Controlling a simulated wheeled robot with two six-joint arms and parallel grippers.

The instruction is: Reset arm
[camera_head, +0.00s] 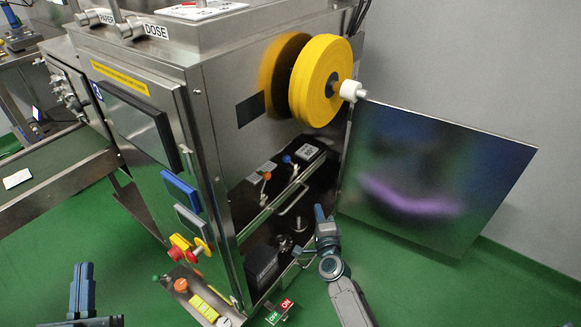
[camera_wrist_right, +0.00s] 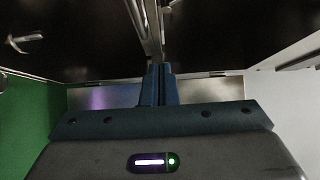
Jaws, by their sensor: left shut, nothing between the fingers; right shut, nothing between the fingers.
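My right gripper (camera_head: 320,213) is shut and empty in the head view, in front of the open lower compartment of the steel machine (camera_head: 236,140). Its closed fingers (camera_wrist_right: 158,84) also show in the right wrist view, pointing toward dark metal parts and a vertical steel bar. Whether they touch anything there I cannot tell. My left gripper (camera_head: 82,272) is shut and empty at the lower left of the head view, over the green floor and apart from the machine.
A yellow roll (camera_head: 318,80) sits on a spindle on the machine's side. An open steel door panel (camera_head: 430,175) stands to the right. Red and yellow knobs (camera_head: 188,248) stick out at the machine's front corner. A conveyor (camera_head: 55,165) lies at left. Green floor is clear at right.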

